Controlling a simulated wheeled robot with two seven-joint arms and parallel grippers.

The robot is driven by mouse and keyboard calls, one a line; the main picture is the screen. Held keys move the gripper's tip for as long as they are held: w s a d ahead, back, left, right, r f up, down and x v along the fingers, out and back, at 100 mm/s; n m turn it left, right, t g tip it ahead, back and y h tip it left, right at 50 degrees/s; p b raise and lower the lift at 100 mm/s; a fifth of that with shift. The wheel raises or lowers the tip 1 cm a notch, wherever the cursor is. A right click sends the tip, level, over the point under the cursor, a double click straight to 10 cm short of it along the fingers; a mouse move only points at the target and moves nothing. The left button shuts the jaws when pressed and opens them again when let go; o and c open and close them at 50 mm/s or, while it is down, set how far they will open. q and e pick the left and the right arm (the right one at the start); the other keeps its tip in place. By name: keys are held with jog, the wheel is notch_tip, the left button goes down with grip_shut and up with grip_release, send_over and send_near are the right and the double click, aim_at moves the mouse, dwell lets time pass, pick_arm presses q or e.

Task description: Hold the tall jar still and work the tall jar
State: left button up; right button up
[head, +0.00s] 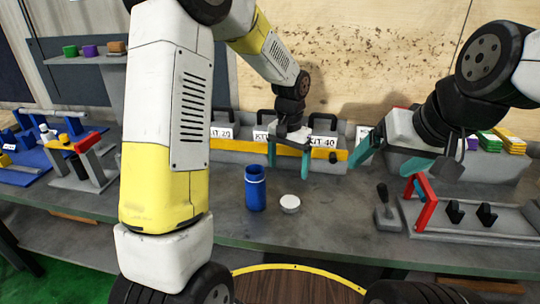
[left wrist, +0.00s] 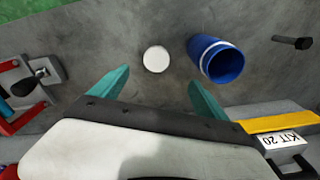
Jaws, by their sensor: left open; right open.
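The tall jar (head: 255,192) is blue with a pale band near its top and stands upright on the grey bench in the head view. It also shows in the left wrist view (left wrist: 228,66). A small round white lid-like piece (head: 290,204) lies on the bench just right of the jar; in the left wrist view (left wrist: 156,59) it appears beyond the fingertips, roughly between them. My left gripper (head: 288,162) is open and empty, above and behind the jar and white piece, touching neither. My right gripper (head: 390,160) is open and empty, farther right above the bench.
Kit bins with a yellow strip (head: 222,144) stand along the back. A grey fixture with a red frame (head: 427,205) and a black-handled block (head: 387,212) are at right.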

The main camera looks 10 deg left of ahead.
pick_arm(q)
jog(key=s+a+r+n+t, duration=0.25)
jog(key=s+a+r, duration=0.35)
jog(key=s+r, duration=0.5)
jog(key=s+a+r+n+t+h, duration=0.1)
jog(key=s+a+r, duration=0.1)
jog(key=s, duration=0.3)
jog(key=s+a+r+t+h, duration=0.1)
jog(key=s+a+r+t, duration=0.1)
jog(key=s+r, duration=0.2)
jog(key=shift+s+r+n, duration=0.15)
jog(key=shift+s+n, duration=0.2)
jog(key=shift+s, duration=0.45)
